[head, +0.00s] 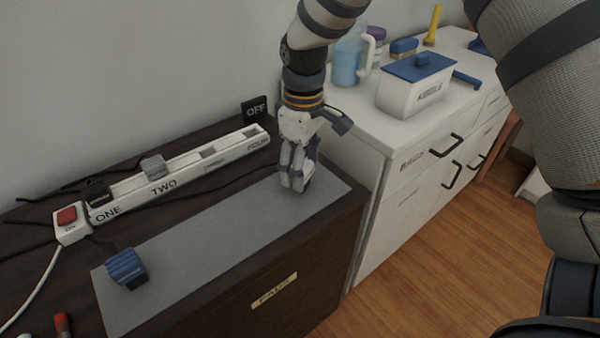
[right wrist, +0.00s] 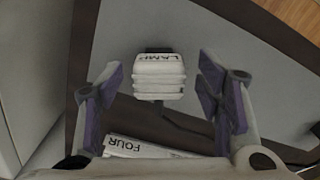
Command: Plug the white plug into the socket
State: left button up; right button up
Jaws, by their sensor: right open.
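The white plug (right wrist: 158,78), ribbed and marked LAMP, lies on the grey mat (right wrist: 255,85) in the right wrist view. My right gripper (head: 296,184) is open, pointing down over the mat's right end, with one finger on each side of the plug and visible gaps. In the head view the gripper hides the plug. The white power strip (head: 185,172) has sockets marked ONE, TWO, a blurred third label, and FOUR. A black plug (head: 98,192) sits at ONE and a grey plug (head: 154,166) at TWO. The other two places look empty. My left gripper is not in view.
A blue plug (head: 125,268) lies on the mat's left end. A red switch (head: 67,216) marked ON and a black OFF block (head: 255,109) stand at the strip's ends. A white cabinet (head: 355,115) with a blue-lidded box (head: 413,90) stands right. The mat's middle is clear.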

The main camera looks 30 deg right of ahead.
jog(key=shift+f, duration=0.95)
jog(key=c, duration=1.2)
jog(key=shift+w+r, duration=0.1)
jog(key=shift+c, duration=0.2)
